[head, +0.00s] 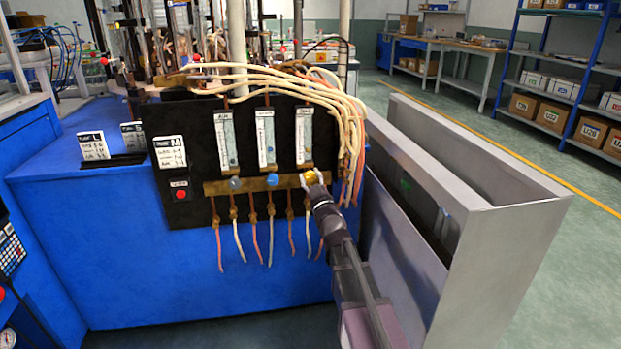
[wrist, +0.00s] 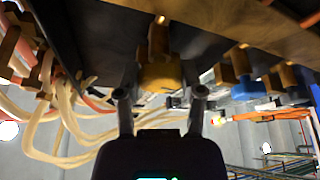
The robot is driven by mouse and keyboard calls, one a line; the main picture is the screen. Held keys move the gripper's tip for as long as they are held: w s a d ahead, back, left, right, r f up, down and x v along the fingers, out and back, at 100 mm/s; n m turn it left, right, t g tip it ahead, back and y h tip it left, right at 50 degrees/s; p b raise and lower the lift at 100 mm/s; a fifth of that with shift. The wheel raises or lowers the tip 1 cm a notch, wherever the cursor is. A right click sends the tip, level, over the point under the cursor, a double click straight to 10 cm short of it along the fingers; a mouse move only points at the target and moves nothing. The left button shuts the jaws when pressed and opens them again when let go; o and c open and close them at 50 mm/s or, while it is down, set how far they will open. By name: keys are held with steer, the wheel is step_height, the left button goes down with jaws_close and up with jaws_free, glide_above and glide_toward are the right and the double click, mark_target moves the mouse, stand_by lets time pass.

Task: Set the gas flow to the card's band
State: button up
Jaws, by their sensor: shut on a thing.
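A black panel (head: 190,207) carries three upright flow tubes: left (head: 226,140), middle (head: 265,138) and right (head: 304,136). A white card (head: 170,152) marked "M" is on the panel's left side. Its small print and the tube readings are too small to read.
Two more cards, one marked "L" (head: 93,146) and another (head: 132,135), stand on the blue cabinet (head: 130,260). Pale hoses (head: 330,90) hang close to the right tube. A grey metal enclosure (head: 505,240) stands right of my arm. A red button (head: 181,195) sits on the panel.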

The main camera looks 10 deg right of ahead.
steer(key=o, duration=1.2)
steer(key=shift+d, duration=0.1)
steer(key=shift+c, duration=0.2)
steer(key=shift+m+h, duration=0.3)
steer(key=shift+m, duration=0.6)
steer(key=shift+m+h+b, duration=0.3)
steer(key=shift+m+h, duration=0.9)
steer(key=shift+m, duration=0.9)
steer(key=shift+m, duration=0.5)
